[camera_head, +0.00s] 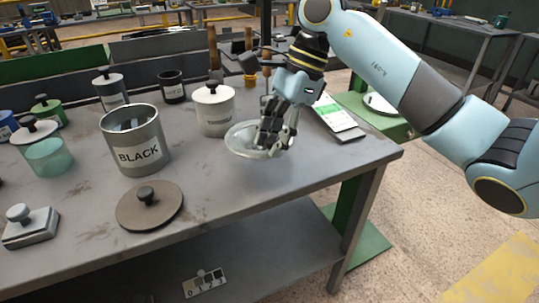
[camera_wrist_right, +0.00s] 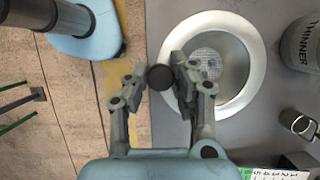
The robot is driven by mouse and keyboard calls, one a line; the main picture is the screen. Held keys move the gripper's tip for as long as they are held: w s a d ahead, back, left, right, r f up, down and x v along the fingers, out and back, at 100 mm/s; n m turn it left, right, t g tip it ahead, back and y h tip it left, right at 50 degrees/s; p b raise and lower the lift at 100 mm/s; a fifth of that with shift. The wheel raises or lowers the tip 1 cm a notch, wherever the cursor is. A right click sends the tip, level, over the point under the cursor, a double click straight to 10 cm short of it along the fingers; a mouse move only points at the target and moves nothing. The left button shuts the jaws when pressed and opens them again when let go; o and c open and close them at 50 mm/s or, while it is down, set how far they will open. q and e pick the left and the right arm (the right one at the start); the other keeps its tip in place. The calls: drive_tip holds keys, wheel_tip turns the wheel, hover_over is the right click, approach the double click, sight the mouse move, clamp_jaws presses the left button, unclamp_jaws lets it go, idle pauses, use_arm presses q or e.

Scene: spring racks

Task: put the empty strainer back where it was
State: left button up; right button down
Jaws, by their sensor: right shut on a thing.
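The strainer (camera_head: 241,141) is a pale round bowl with a wide rim. In the right wrist view its silver rim (camera_wrist_right: 248,45) surrounds a mesh bottom, and the bowl looks empty. My right gripper (camera_head: 273,139) is at the strainer's right side near the table's right end. Its fingers (camera_wrist_right: 160,77) are shut on a dark round knob or handle end at the strainer's rim. I cannot tell whether the strainer touches the tabletop or hangs just above it. My left gripper is not in view.
A white lidded THINNER can (camera_head: 215,115) stands just left of the strainer. An open BLACK can (camera_head: 118,130) and its loose lid (camera_head: 150,206) are farther left. The front right tabletop (camera_head: 270,190) is clear.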

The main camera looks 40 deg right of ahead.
drive_tip(key=shift+w+f, duration=0.45)
drive_tip(key=shift+w, duration=0.2)
wheel_tip(320, 180, down, 4)
drive_tip(key=shift+r+p, duration=0.1)
drive_tip(key=shift+p, duration=0.2)
drive_tip(key=shift+f, duration=0.25)
drive_tip(key=c, duration=1.1)
unclamp_jaws()
drive_tip(key=shift+r, duration=0.1)
